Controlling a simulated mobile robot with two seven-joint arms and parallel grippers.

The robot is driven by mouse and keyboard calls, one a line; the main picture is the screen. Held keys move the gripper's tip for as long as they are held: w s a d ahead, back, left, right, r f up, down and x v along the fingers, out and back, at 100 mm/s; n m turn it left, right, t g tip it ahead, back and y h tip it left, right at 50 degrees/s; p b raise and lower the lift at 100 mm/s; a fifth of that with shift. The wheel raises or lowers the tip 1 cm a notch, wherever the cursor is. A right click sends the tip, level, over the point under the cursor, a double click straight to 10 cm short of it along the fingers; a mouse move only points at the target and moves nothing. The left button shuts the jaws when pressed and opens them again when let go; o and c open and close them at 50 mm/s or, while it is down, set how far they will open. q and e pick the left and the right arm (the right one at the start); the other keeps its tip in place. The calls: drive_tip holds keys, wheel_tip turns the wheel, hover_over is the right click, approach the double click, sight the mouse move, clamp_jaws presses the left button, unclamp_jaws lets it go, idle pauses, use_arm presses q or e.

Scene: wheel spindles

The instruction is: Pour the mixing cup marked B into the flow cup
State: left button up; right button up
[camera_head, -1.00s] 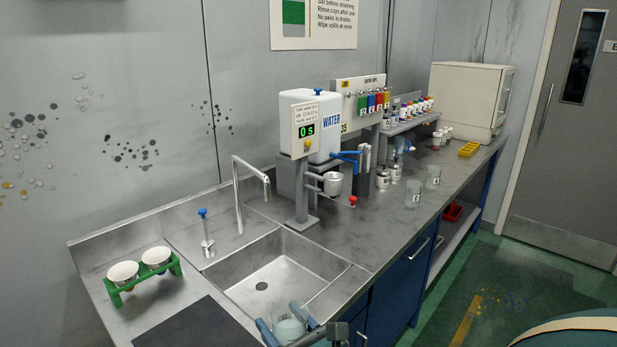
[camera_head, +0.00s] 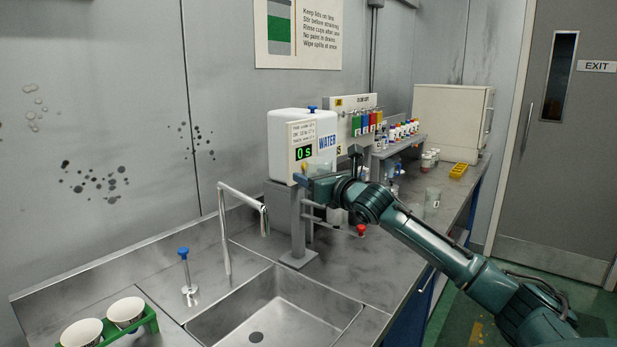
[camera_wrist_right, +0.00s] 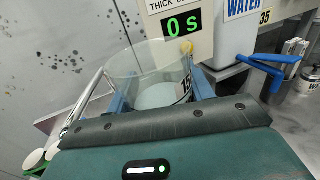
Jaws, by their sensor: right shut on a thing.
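My right gripper (camera_head: 313,181) is raised in front of the timer and water station. It is shut on a clear mixing cup (camera_wrist_right: 150,62), with a blue finger on each side in the right wrist view. Pale liquid lies in the cup, and a dark mark on its side is only partly visible, so I cannot read its letter. The cup looks close to upright. The flow cup (camera_head: 336,216) seems to be the small metal cup at the grey stand, mostly hidden behind my right arm. My left gripper is not in view.
The grey stand (camera_head: 298,225) with the 0 s display (camera_head: 304,153) is close by the gripper. A tap (camera_head: 240,205) and sink (camera_head: 272,310) lie to the left. Paper cups in a green rack (camera_head: 150,322) are front left. Another clear cup (camera_head: 432,201) stands on the right counter.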

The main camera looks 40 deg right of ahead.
drive_tip(key=shift+d+r, duration=0.2)
wheel_tip(320, 180, down, 2)
drive_tip(key=m, duration=0.2)
drive_tip(key=m+g+b, duration=0.1)
drive_tip(key=m, duration=0.1)
drive_tip(key=shift+a+f+m+g, duration=0.15)
drive_tip(key=shift+f+m+g, duration=0.05)
drive_tip(key=shift+m+g, duration=0.1)
drive_tip(key=f+m, duration=0.1)
drive_tip(key=f+m+y, duration=0.1)
drive_tip(key=f+m+g, duration=0.1)
drive_tip(key=f, duration=0.1)
drive_tip(key=shift+d+m+y, duration=0.3)
drive_tip(key=shift+d+m, duration=0.05)
drive_tip(key=shift+m, duration=0.05)
drive_tip(key=shift+f+m, duration=0.2)
drive_tip(key=shift+m, duration=0.2)
drive_tip(key=shift+r+m+g+y+p, duration=0.1)
drive_tip(key=shift+m+g+y+p, duration=0.2)
drive_tip(key=shift+m+g+y, duration=0.15)
idle(0.9)
drive_tip(key=shift+d+r+m+y+p, duration=0.15)
drive_tip(key=shift+r+m+y+p, duration=0.4)
drive_tip(key=shift+m, duration=0.5)
idle(3.4)
